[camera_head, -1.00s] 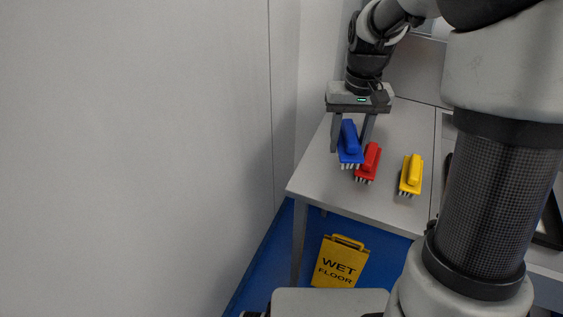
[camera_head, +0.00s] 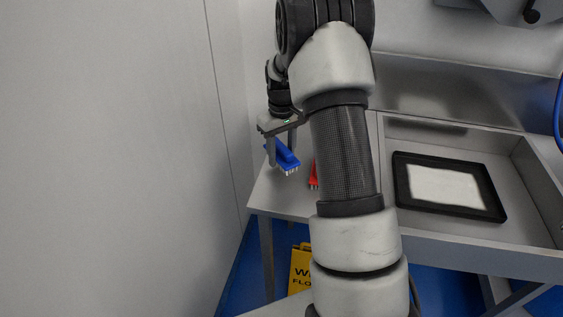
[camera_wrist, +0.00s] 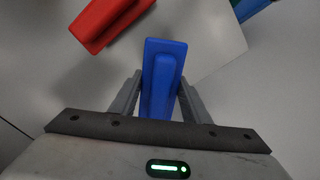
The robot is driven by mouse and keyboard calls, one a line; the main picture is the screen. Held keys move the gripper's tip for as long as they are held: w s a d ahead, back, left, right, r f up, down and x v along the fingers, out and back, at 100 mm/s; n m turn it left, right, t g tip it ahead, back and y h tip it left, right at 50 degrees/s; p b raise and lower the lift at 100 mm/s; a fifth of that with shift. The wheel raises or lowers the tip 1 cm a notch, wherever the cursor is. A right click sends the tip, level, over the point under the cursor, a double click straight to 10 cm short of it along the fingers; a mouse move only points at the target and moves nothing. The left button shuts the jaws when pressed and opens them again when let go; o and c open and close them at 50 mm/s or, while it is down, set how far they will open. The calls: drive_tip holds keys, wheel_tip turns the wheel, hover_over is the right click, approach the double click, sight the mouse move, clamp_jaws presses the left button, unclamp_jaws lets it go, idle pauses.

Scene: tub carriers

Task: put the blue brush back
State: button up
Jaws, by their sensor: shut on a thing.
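The blue brush (camera_head: 283,157) is in my gripper (camera_head: 281,150), bristles down, near the left end of the table in the head view. In the wrist view the blue brush (camera_wrist: 163,75) sits between the two fingers of my gripper (camera_wrist: 160,98), which are shut on its handle. A red brush (camera_head: 314,174) stands on the table just to the right, partly hidden by my arm. It also shows in the wrist view (camera_wrist: 105,22), at the upper left. The blue brush appears to be held above the table top, but the height of the gap is hard to tell.
The table (camera_head: 272,196) has a bare left end beside a grey wall (camera_head: 120,150). To the right, a recessed basin (camera_head: 529,190) holds a black-framed tray (camera_head: 402,186) with a white pad. A yellow wet-floor sign (camera_head: 300,268) stands on the blue floor below.

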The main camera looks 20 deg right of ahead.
sight(281, 161)
drive_tip(key=shift+f, duration=1.55)
drive_tip(key=shift+f, duration=0.1)
drive_tip(key=shift+f, duration=0.15)
drive_tip(key=o, duration=1.1)
